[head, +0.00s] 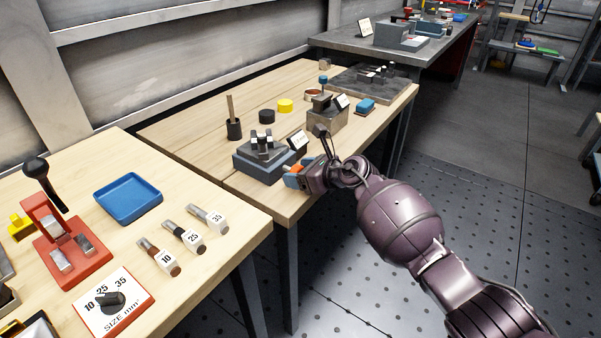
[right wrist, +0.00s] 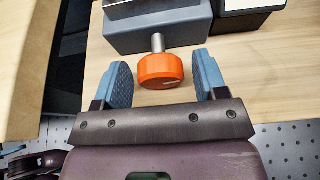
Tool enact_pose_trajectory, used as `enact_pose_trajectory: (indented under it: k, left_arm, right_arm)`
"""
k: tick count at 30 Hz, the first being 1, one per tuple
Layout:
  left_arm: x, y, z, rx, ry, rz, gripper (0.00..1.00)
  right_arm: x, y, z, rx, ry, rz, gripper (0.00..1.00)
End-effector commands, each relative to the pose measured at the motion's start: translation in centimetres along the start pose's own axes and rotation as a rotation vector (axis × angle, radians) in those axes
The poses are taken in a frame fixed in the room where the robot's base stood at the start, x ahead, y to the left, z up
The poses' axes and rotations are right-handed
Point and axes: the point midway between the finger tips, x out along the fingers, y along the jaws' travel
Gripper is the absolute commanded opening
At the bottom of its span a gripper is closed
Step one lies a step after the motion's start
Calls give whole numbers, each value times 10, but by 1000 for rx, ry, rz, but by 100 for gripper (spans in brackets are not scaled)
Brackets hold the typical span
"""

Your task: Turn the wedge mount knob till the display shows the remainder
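The wedge mount (head: 258,167) is a blue-grey block with metal pieces on top, near the front edge of the middle wooden bench. Its orange knob (right wrist: 160,70) sticks out on a short metal shaft towards my right gripper in the right wrist view. A small white display (head: 298,140) stands by the mount; its reading is too small to make out. My right gripper (right wrist: 164,78) is open, with one blue-padded finger on each side of the knob and visible gaps to both. In the head view my right gripper (head: 298,176) partly hides the knob. My left gripper is not in view.
A brown block (head: 326,120) with its own small display stands behind my right gripper. A black cup (head: 234,129), a black disc (head: 266,116) and a yellow disc (head: 285,105) are farther back. The near bench holds a blue tray (head: 129,198) and a size selector (head: 113,302).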

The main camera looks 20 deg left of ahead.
Motion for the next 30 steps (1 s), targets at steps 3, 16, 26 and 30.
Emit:
enact_pose_trajectory:
  k: [3,16,26,30]
  left_arm:
    - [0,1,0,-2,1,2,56]
    - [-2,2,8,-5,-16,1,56]
    - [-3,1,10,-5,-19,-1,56]
    - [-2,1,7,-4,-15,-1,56]
  right_arm:
    - [0,0,0,0,0,0,47]
    - [0,-1,-2,66,2,27,22]
    - [0,-1,-1,117,1,48,22]
    - [0,-1,-1,117,1,48,61]
